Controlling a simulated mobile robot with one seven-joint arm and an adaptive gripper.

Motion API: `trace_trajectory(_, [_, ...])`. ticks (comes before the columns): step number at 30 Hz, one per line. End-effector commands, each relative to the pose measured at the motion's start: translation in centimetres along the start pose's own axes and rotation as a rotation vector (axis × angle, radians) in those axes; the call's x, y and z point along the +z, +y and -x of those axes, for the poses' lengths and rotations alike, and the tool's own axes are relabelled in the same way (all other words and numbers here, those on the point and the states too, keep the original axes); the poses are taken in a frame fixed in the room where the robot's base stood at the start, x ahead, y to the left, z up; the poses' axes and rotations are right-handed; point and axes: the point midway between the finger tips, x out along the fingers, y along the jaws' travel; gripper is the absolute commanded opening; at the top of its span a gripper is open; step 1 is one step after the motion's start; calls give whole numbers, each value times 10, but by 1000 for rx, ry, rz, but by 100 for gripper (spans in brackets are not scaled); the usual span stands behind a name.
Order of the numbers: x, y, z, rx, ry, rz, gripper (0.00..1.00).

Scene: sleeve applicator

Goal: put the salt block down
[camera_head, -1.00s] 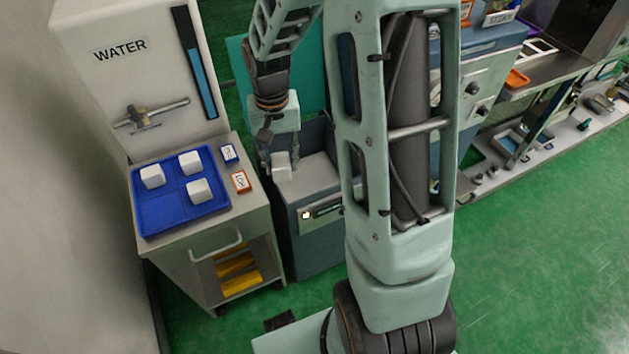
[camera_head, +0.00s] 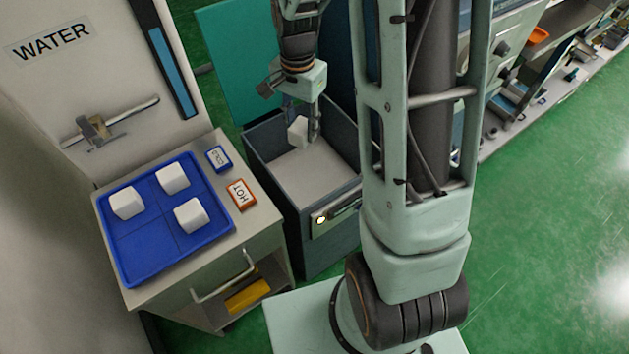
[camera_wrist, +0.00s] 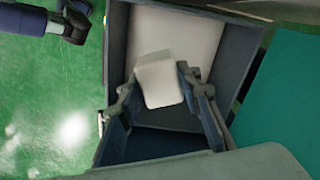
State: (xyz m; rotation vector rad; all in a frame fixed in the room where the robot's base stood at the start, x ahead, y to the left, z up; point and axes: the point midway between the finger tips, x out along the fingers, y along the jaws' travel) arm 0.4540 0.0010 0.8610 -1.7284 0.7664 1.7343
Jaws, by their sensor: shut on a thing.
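A white salt block (camera_head: 298,131) is held in my gripper (camera_head: 303,120), over the open dark grey-blue bin (camera_head: 270,158). In the wrist view the block (camera_wrist: 158,80) sits between the two fingers of my gripper (camera_wrist: 157,88), tilted a little. The bin (camera_wrist: 225,55) surrounds it in that view, with a pale surface inside. I cannot tell how far the block is above that surface. Three other white blocks (camera_head: 173,179) lie on the blue tray (camera_head: 140,245) at the left, one compartment of which is bare.
The tray is on a grey cart (camera_head: 258,222) beside the bin, with a blue card (camera_head: 218,158) and an orange card marked HOT (camera_head: 241,194). A white WATER tank (camera_head: 90,80) stands behind. A teal panel (camera_head: 237,55) rises behind the bin. Green floor is clear at right.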

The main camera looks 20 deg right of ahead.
Motion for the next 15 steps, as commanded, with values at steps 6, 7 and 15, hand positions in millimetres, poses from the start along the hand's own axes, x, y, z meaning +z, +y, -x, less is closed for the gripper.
trace_trajectory(6, [0, -2, -62, -1, 0, -305, 0])
trace_trajectory(7, [0, -2, -69, -1, 0, -341, 0])
trace_trajectory(15, [-1, -3, -139, -2, 0, -608, 0])
